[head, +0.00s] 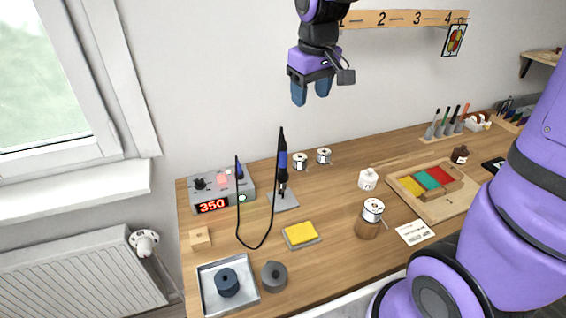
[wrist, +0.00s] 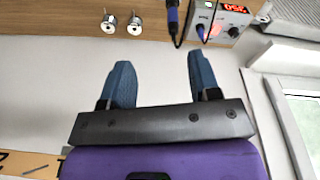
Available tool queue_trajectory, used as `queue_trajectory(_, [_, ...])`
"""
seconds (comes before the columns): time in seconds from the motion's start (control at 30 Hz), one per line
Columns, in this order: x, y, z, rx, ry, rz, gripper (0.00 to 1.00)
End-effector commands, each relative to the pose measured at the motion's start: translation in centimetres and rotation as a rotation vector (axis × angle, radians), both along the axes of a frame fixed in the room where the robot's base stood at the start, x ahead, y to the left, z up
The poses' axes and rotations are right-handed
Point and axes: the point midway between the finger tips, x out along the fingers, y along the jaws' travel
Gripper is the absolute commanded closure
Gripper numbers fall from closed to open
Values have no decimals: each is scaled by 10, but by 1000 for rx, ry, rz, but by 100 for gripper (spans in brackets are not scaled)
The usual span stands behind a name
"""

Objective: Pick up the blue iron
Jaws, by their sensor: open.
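The blue iron (head: 282,162) stands upright in a holder on a grey plate (head: 285,203) on the workbench, its blue grip between dark parts. A dark cord runs from it toward the grey soldering station (head: 210,187), which reads 350 and has another slim blue part (head: 239,170). My gripper (head: 311,94) is open and empty, high in front of the wall and above the iron in the head view. In the wrist view, its two blue fingers (wrist: 161,65) are apart with nothing between them. The iron (wrist: 173,18) shows at that view's top edge, beyond the fingertips.
Two small spools (head: 300,161) stand right of the iron. A yellow sponge (head: 300,232), a metal tray (head: 244,300) and a brown jar (head: 368,222) are nearer the front. A numbered rail (head: 400,18) is on the wall. The wall side is bare around my gripper.

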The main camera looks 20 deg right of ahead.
Motion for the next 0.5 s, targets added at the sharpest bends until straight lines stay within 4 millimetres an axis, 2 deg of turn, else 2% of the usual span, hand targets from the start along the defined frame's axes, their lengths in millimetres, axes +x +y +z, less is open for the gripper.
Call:
queue_trajectory(0.03, [14, 4, -14, -1, 26, 17, 44])
queue_trajectory(0.2, [50, 16, -54, -1, 90, 71, 44])
queue_trajectory(0.4, [75, 26, -89, 3, 137, 113, 44])
queue_trajectory(0.5, [81, 29, -98, 5, 147, 123, 44])
